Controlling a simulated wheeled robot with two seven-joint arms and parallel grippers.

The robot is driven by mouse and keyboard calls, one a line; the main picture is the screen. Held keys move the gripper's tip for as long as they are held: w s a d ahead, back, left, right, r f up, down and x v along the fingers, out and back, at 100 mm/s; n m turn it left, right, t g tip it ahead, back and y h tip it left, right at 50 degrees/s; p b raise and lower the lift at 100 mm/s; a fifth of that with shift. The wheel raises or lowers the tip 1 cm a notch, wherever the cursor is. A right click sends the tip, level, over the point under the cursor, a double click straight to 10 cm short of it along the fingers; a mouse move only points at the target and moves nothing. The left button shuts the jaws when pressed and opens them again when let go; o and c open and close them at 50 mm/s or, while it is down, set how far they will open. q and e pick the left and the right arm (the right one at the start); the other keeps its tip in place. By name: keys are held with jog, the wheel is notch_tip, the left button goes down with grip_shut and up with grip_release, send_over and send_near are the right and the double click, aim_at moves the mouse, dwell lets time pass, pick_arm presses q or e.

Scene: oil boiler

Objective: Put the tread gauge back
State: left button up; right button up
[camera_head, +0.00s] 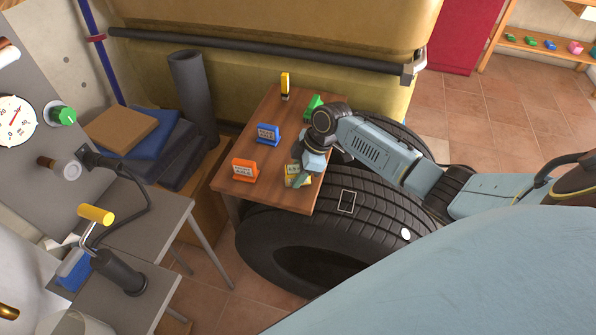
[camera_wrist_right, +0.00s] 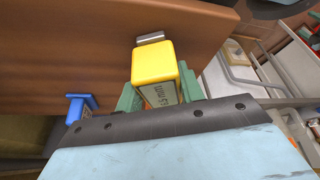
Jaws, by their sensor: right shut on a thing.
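The tread gauge (camera_wrist_right: 153,63) is a yellow block with a grey display reading in mm. In the right wrist view it sits between the green fingers of my right gripper (camera_wrist_right: 160,92), which is shut on it. In the head view my right gripper (camera_head: 303,178) is low over the front right part of the wooden board (camera_head: 262,198), with yellow showing around its fingertips. I cannot tell whether the gauge touches the board. My left gripper is not in view.
A blue stand (camera_head: 268,134), an orange stand (camera_head: 244,170) and a green stand (camera_head: 314,104) are on the board. A yellow and black upright item (camera_head: 285,86) stands at its back. A large tyre (camera_head: 375,200) with a white outlined rectangle lies beside and below the board.

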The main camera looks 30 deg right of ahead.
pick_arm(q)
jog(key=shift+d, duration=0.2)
pick_arm(e)
jog(key=o, duration=1.1)
jog(key=shift+f, duration=0.1)
jog(key=shift+r, duration=0.35)
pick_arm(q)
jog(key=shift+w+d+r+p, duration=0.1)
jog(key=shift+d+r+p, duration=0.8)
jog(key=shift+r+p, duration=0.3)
pick_arm(e)
jog(key=v, duration=1.1)
jog(key=shift+s+d+r, duration=0.1)
jog(key=shift+d+r, duration=0.1)
jog(key=shift+r, duration=0.1)
